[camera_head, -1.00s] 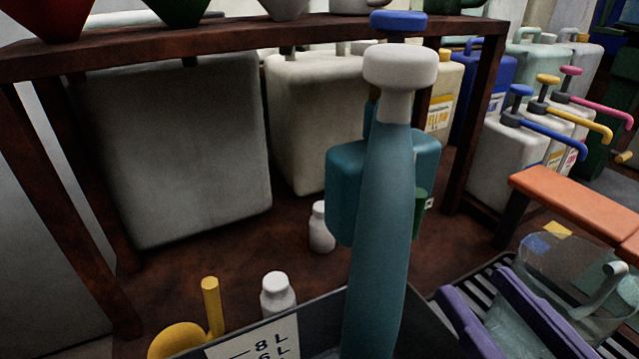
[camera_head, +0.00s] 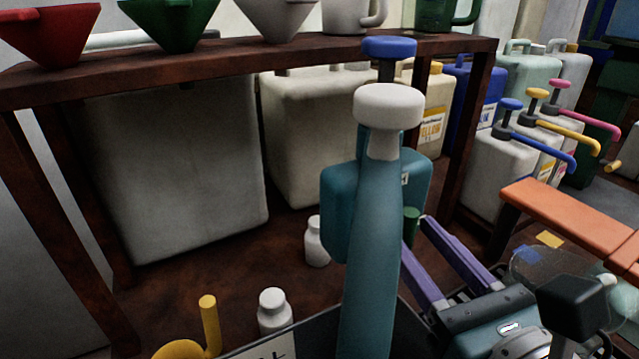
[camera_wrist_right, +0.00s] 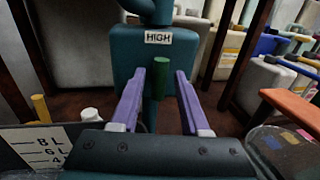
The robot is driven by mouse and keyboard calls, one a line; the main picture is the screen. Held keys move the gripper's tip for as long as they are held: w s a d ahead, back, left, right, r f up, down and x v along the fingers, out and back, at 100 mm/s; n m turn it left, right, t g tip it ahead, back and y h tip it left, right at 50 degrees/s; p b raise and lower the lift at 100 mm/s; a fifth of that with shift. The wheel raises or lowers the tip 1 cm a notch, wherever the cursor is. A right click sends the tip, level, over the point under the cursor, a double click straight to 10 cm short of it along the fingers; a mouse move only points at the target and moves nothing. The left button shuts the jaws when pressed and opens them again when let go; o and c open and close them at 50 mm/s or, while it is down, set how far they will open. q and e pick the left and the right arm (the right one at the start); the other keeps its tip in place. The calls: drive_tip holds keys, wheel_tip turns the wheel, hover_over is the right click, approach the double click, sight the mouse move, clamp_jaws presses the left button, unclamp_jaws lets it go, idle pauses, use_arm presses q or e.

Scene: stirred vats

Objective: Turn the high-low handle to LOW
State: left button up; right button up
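The high-low handle is a green cylinder (camera_wrist_right: 160,82) on a teal box (camera_wrist_right: 185,50) with a white HIGH label (camera_wrist_right: 158,37) above it. In the head view the green handle (camera_head: 411,222) shows partly at the lower right of the teal box (camera_head: 338,205), behind a tall teal column (camera_head: 372,240). My right gripper (camera_wrist_right: 160,80) is open, its two purple fingers pointing at the box, one to each side of the handle with gaps. In the head view my right gripper (camera_head: 415,228) is close to the handle. My left gripper is not in view.
A dark vat with a litre scale (camera_wrist_right: 45,145) stands below. White bottles (camera_head: 274,312) and a yellow handle (camera_head: 208,320) are at the lower left. A brown shelf (camera_head: 250,62) carries funnels and jugs. An orange bench (camera_head: 560,212) and pump jugs (camera_head: 497,165) stand right.

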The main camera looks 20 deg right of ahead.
clamp_jaws()
drive_tip(key=shift+m, duration=0.3)
idle(0.3)
drive_tip(key=m, duration=0.3)
drive_tip(key=shift+d+r+g, duration=0.1)
drive_tip(key=shift+g, duration=0.2)
drive_tip(key=m+y, duration=0.1)
drive_tip(key=m, duration=0.3)
drive_tip(key=m+g+y, duration=0.1)
drive_tip(key=m, duration=0.3)
drive_tip(key=d+m+y+b, duration=0.1)
drive_tip(key=m, duration=0.3)
drive_tip(key=shift+y, duration=0.3)
idle(0.3)
drive_tip(key=shift+o, duration=0.8)
unclamp_jaws()
